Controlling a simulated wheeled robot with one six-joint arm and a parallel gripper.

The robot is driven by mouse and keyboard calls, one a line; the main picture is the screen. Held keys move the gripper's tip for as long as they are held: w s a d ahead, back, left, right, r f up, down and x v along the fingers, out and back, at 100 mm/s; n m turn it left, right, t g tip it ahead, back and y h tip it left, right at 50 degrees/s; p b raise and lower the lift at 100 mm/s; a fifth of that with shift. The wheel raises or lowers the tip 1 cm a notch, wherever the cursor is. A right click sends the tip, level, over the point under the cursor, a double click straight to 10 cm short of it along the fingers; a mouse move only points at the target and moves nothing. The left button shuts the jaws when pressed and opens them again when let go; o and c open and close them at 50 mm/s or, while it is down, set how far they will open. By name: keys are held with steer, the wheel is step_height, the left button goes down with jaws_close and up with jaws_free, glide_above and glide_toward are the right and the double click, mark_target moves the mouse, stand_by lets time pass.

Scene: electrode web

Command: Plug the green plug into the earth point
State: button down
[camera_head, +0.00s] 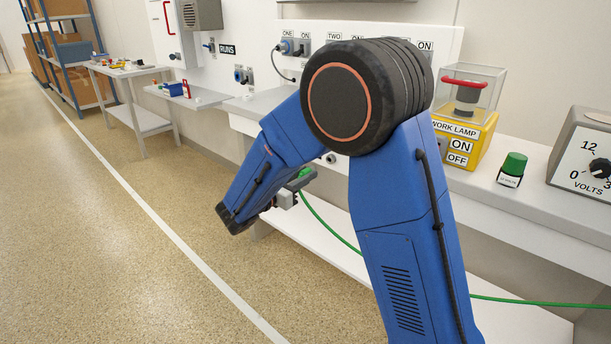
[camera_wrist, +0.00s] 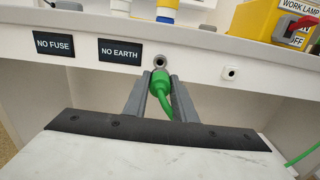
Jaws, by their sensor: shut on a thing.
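My gripper (camera_wrist: 160,80) is shut on the green plug (camera_wrist: 159,84), which sits between its two grey fingers with a green cable running down from it. In the wrist view, a round socket (camera_wrist: 160,61) on the bench's white front edge shows just above the plug. Another round socket (camera_wrist: 230,73) is to its right. Neither carries a readable label, so I cannot tell which is the earth point. A small gap seems to show between the plug and the nearer socket, but contact is unclear. In the head view, my arm partly hides the gripper (camera_head: 292,193) and plug (camera_head: 305,174).
Black signs "NO FUSE" (camera_wrist: 54,45) and "NO EARTH" (camera_wrist: 120,51) are on the bench front left of the sockets. A yellow work lamp box (camera_head: 466,138) and a green-capped item (camera_head: 512,168) stand on the bench. The green cable (camera_head: 330,228) trails right over the lower shelf.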

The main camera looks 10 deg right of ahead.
steer(key=shift+d, duration=0.1)
steer(key=shift+x, duration=2.75)
steer(key=shift+x, duration=1.35)
steer(key=c, duration=1.4)
jaws_free()
steer(key=v, duration=1.7)
